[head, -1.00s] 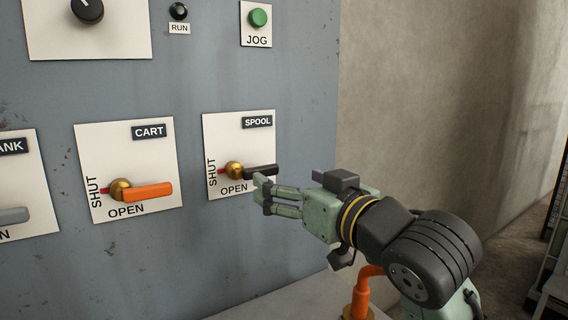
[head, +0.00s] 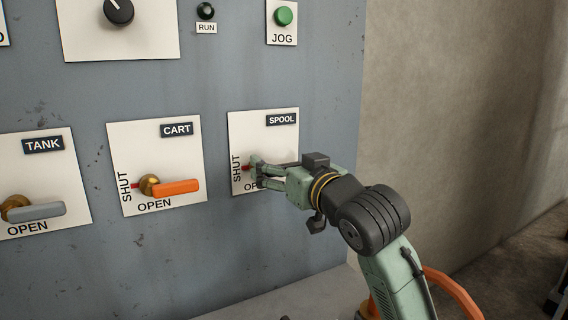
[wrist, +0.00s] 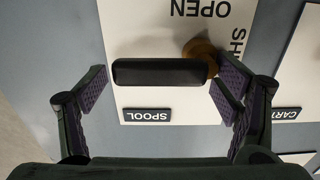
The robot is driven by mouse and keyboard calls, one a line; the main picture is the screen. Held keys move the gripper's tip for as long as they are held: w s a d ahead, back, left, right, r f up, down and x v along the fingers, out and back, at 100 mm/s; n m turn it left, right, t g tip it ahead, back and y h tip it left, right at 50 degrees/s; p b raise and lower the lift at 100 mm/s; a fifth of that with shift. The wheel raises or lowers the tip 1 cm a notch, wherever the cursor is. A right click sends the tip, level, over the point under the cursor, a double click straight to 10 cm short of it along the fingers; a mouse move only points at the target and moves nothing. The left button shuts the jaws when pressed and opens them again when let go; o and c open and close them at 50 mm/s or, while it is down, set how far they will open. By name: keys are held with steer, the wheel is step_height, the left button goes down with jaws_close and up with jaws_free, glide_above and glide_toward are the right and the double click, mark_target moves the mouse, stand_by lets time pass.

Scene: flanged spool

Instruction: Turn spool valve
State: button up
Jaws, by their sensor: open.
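The spool valve's black handle (wrist: 160,72) lies level across the wrist view, on a brass hub (wrist: 203,50) at its right end. In the head view the handle points right from the hub, along the OPEN word of the white SPOOL plate (head: 285,137). My gripper (head: 258,173) is open in front of this plate and hides the hub and most of the handle. In the wrist view one finger is beyond the handle's free end and the other is near the hub end. The handle's length spans between them. I see no clear grip contact.
To the left are the CART valve with an orange handle (head: 175,187) and the TANK valve with a grey handle (head: 38,211). A green JOG button (head: 284,16) is above. A grey ledge (head: 310,297) runs below the panel.

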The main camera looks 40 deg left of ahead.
steer(key=shift+c, duration=0.4)
steer(key=shift+r, duration=0.1)
steer(key=c, duration=1.6)
